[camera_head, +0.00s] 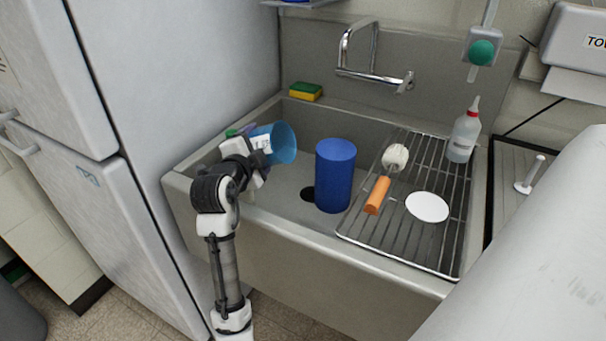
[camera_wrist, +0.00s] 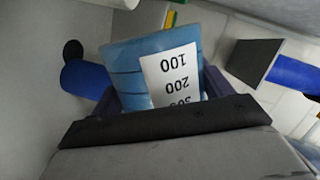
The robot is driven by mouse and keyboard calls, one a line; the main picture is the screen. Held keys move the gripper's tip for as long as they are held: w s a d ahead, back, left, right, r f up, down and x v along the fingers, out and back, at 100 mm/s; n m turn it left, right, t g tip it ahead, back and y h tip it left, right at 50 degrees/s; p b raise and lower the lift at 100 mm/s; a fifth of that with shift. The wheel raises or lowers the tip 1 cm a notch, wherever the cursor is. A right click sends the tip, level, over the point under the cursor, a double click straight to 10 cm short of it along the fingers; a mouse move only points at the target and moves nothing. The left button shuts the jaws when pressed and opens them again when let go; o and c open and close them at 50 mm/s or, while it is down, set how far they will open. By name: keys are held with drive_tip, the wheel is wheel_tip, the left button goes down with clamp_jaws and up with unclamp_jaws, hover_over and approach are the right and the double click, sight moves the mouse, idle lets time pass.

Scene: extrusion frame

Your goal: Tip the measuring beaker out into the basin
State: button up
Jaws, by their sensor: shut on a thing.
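The measuring beaker (camera_head: 283,143) is translucent blue with a white label. My gripper (camera_head: 255,148) is shut on it and holds it above the left part of the basin (camera_head: 290,235). The beaker lies tilted on its side, its open mouth facing right over the basin. In the wrist view the beaker (camera_wrist: 130,75) sits between the two fingers, and its label (camera_wrist: 172,75) reads 100 and 200 upside down. I cannot see any contents or anything pouring out.
A blue cylinder (camera_head: 335,178) stands in the basin beside the dark drain (camera_head: 308,194). A wire rack (camera_head: 400,240) on the right holds a brush (camera_head: 378,194), a white disc (camera_head: 427,207) and a squeeze bottle (camera_head: 464,137). A faucet (camera_head: 371,77) and sponge (camera_head: 305,91) are behind.

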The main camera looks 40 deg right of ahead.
sight(267, 141)
drive_tip(key=shift+s+d+m+b, duration=0.1)
drive_tip(key=shift+m+b, duration=0.45)
drive_tip(key=shift+m, duration=0.05)
idle(0.3)
drive_tip(key=shift+s+d+r+m+t+b, duration=0.3)
drive_tip(key=shift+s+r+m+b, duration=0.15)
drive_tip(key=shift+s+r+m, duration=0.15)
idle(0.4)
drive_tip(key=shift+s+d+r+m+t+b, duration=0.15)
drive_tip(key=shift+s+r+m+b, duration=0.05)
drive_tip(key=shift+r+m+b, duration=0.25)
drive_tip(key=shift+s+d+r+m+t+b, duration=0.1)
drive_tip(key=shift+s+r+m+t+b, duration=0.15)
drive_tip(key=shift+m, duration=0.3)
idle(0.6)
